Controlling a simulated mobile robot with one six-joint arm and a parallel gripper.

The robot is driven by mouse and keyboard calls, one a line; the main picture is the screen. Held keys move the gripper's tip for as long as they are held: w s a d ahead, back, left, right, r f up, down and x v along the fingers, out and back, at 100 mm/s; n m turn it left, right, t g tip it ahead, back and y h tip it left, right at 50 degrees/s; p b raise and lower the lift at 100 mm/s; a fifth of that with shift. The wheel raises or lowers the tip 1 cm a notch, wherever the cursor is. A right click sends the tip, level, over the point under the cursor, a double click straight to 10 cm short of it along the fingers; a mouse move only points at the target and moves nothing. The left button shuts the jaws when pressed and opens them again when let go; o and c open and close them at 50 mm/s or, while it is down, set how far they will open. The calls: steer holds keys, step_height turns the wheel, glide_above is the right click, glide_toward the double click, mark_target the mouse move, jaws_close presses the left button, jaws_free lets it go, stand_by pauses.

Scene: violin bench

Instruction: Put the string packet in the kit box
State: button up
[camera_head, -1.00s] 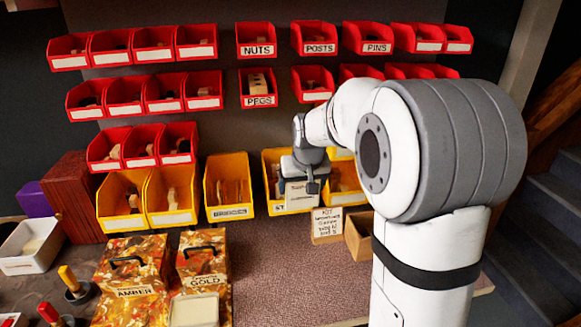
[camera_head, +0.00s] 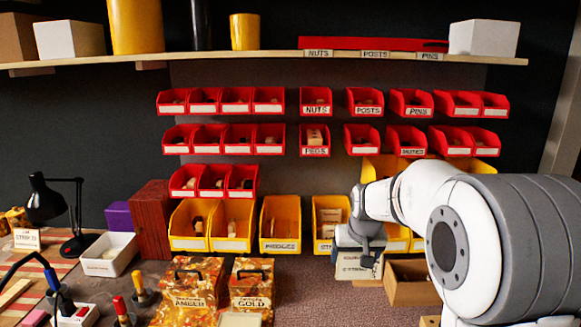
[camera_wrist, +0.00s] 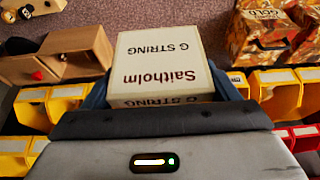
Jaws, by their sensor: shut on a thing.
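The string packet (camera_wrist: 165,65) is a pale box printed "Saitholm G STRING". My gripper (camera_wrist: 165,103) is shut on it and holds it in front of the wrist camera. In the head view my gripper (camera_head: 360,240) is in front of the yellow string bin, with the pale packet (camera_head: 354,266) below it. The kit box is an open wooden box (camera_head: 412,294) just right of the packet, partly hidden by my arm. In the wrist view a wooden box (camera_wrist: 88,42) stands at the left, apart from the packet.
Yellow bins (camera_head: 281,224) and red bins (camera_head: 315,101) line the back. The amber (camera_head: 188,290) and gold (camera_head: 251,285) tins stand left of the packet. The mat (camera_head: 310,290) between the gold tin and the packet is clear.

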steer(key=shift+s+d+f, duration=0.15)
steer(key=shift+s+f, duration=0.45)
steer(key=shift+s, duration=0.1)
steer(key=s+f, duration=0.3)
steer(key=f, duration=0.9)
steer(key=s+f, duration=0.3)
steer(key=f, duration=0.9)
steer(key=shift+s+a+f, duration=0.2)
steer(key=shift+f, duration=0.05)
steer(key=shift+a, duration=0.15)
